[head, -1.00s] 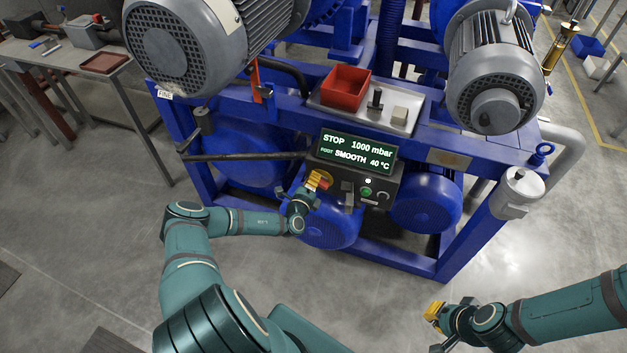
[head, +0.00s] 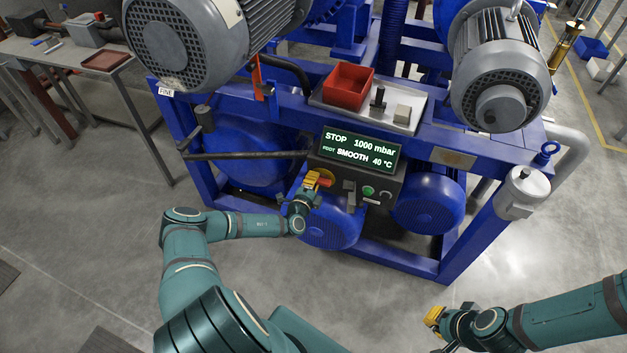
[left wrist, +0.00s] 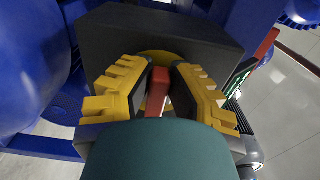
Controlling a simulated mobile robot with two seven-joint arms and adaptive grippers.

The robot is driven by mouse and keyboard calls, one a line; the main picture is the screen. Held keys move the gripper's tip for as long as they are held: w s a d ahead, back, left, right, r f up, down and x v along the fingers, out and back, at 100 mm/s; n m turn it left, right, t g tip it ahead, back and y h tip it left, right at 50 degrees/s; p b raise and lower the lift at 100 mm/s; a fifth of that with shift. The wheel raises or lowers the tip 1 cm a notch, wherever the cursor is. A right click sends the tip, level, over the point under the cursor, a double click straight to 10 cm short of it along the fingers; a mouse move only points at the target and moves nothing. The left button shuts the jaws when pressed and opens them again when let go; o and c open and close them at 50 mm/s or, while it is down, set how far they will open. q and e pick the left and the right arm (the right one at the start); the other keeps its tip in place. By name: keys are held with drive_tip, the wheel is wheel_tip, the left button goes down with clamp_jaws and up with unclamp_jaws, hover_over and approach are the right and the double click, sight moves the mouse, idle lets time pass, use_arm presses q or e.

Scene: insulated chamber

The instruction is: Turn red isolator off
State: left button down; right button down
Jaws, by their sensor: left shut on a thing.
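The red isolator handle (left wrist: 158,92) stands in front of a yellow round plate (left wrist: 165,58) on a dark control box (left wrist: 160,35). In the left wrist view it sits between the two yellow fingers of my left gripper (left wrist: 158,88), which is shut on it. In the head view my left gripper (head: 311,182) is at the left end of the control panel, with a bit of the red isolator (head: 326,181) showing beside its fingers. How far the handle is turned is hard to tell. My right gripper (head: 433,318) is low, in front of the machine and away from the panel.
The panel's display (head: 358,148) reads STOP, 1000 mbar, SMOOTH, 40 °C. A green button (head: 368,191) and a knob (head: 385,195) sit right of the isolator. A red bin (head: 348,88) stands on a tray above. A dark bar (head: 245,156) runs left of the panel.

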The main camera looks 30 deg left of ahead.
use_arm(q)
drive_tip(key=shift+w+a+r, duration=0.1)
drive_tip(key=shift+w+r, duration=0.05)
drive_tip(key=shift+r, duration=0.1)
drive_tip(key=c, duration=0.9)
unclamp_jaws()
drive_tip(key=shift+f, duration=0.2)
drive_tip(key=v, duration=1.2)
